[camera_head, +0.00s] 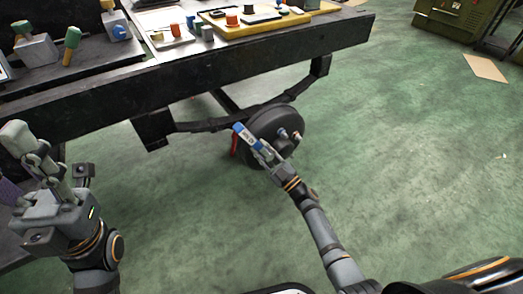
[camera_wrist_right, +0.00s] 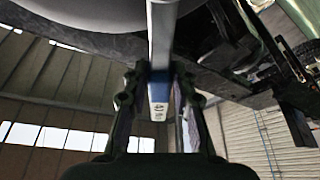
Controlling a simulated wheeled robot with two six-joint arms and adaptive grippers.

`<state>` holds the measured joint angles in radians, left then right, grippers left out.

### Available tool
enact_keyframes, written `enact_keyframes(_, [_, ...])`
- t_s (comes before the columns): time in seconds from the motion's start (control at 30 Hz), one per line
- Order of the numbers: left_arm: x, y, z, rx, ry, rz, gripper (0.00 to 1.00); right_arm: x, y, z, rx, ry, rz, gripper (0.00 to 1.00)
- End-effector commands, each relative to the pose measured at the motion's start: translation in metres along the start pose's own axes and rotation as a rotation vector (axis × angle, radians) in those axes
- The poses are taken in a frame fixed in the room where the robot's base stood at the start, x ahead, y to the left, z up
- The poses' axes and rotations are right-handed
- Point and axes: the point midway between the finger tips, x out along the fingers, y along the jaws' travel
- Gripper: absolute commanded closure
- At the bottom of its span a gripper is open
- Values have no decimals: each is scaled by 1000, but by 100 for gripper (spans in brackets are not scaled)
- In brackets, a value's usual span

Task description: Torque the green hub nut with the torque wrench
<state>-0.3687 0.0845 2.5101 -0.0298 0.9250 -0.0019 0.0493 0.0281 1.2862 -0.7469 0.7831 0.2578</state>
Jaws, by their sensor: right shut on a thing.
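The torque wrench, with a blue labelled grip (camera_head: 244,135), is held at the wheel hub (camera_head: 268,122), a dark drum under the bench. My right gripper (camera_head: 264,153) is shut on it. In the right wrist view, the wrench's grey shaft (camera_wrist_right: 162,38) runs upward from the blue grip (camera_wrist_right: 159,92) between my fingers. Small studs or nuts (camera_head: 290,134) stick out of the hub face; I cannot make out a green one. Whether the wrench touches a nut is hidden. My left gripper (camera_head: 48,165) is raised at the left, apart from the hub; its finger opening is unclear.
A dark bench frame (camera_head: 190,80) crosses above the hub. On it are a yellow tray (camera_head: 255,28) with coloured parts and grey blocks with green and blue knobs (camera_head: 38,48). A red piece (camera_head: 234,146) shows beside the hub.

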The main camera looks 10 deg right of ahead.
Motion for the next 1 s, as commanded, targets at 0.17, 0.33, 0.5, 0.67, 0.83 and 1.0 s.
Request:
enact_keyframes(0.17, [5,0,0,0,0,0,60,1,9,-2,76,4,32,100])
enact_keyframes(0.33, [9,-1,-1,0,0,0,60,1,18,-1,157,4,65,100])
enact_keyframes(0.5, [11,-1,-1,0,0,0,60,1,22,0,209,4,85,100])
enact_keyframes(0.67, [11,-1,-1,0,0,0,60,0,22,1,215,4,87,100])
enact_keyframes(0.83, [11,-1,-1,0,0,0,60,0,22,0,217,4,88,100])
enact_keyframes(1.0, [14,-2,-1,0,0,0,60,0,29,2,280,3,113,100])
